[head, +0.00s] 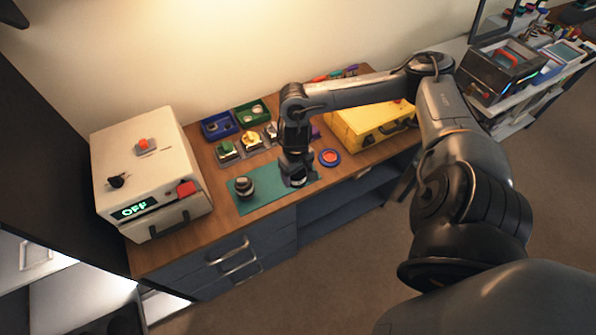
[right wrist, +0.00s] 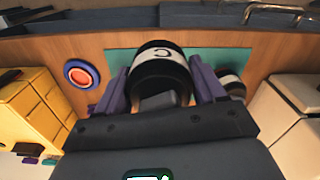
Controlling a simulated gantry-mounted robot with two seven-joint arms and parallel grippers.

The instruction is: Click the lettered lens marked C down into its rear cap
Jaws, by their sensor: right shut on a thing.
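The lens marked C (right wrist: 165,54) is a black cylinder with a white band and a dark letter, seen large in the right wrist view. My right gripper (right wrist: 160,78) is shut on it, one finger on each side. In the head view the right gripper (head: 296,162) is over the right end of the green mat (head: 268,196), with the lens (head: 298,181) low beneath it. Whether the lens touches the mat or a cap is unclear. No rear cap can be made out. A second dark, banded lens (head: 243,187) stands on the mat's left part. My left gripper is not in view.
A cream box with an OFF display (head: 134,211) stands left. Blue (head: 218,124) and green (head: 251,113) bins and small stands (head: 227,151) sit behind the mat. A blue-rimmed red disc (head: 330,158) and a yellow case (head: 365,125) are right.

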